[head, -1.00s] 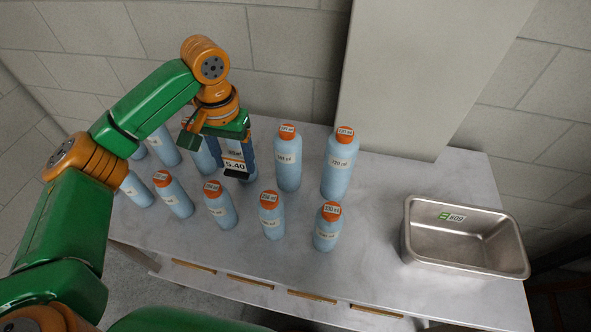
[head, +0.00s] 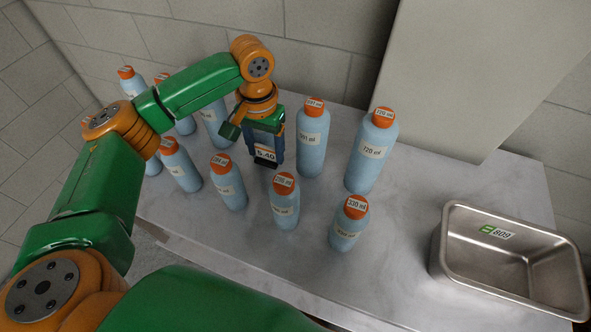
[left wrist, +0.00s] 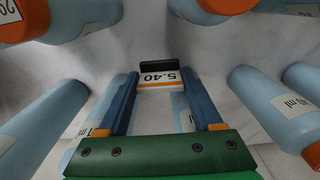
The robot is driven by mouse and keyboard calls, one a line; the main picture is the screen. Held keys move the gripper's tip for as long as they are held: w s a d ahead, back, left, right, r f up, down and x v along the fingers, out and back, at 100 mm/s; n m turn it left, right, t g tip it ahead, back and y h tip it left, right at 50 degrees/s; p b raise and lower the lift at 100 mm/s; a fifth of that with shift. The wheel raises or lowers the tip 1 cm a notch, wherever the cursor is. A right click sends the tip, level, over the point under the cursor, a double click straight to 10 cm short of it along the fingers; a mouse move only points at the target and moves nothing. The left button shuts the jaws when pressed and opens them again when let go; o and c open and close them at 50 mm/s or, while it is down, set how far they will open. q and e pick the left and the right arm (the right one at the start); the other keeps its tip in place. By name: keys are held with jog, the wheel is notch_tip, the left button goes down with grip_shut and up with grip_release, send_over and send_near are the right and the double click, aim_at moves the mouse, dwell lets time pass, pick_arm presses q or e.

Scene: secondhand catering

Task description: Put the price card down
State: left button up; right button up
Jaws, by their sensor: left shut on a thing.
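The price card (head: 266,155) is a small white card reading 5.40, with an orange stripe and a black edge piece. My left gripper (head: 267,146) is shut on it and points down between the back and front rows of blue bottles. In the left wrist view, the card (left wrist: 159,79) sits between the tips of the two blue fingers (left wrist: 159,88), over the pale table top. I cannot tell whether the card touches the table. My right gripper is not in view.
Blue bottles with orange caps stand close around the gripper, including a 720 ml bottle (head: 370,152) to the right and a front bottle (head: 285,203). A steel pan (head: 448,250) marked 809 stands at the right. The marble table (head: 405,215) is bare between bottles and pan.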

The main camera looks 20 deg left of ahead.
aim_at(266, 161)
pick_arm(q)
jog(key=f, duration=0.6)
jog(key=shift+s+f, duration=0.15)
jog(key=shift+s, duration=0.05)
jog(key=shift+w+f, duration=0.15)
jog(key=shift+f, duration=0.05)
jog(key=o, duration=1.4)
jog(key=shift+c, duration=0.2)
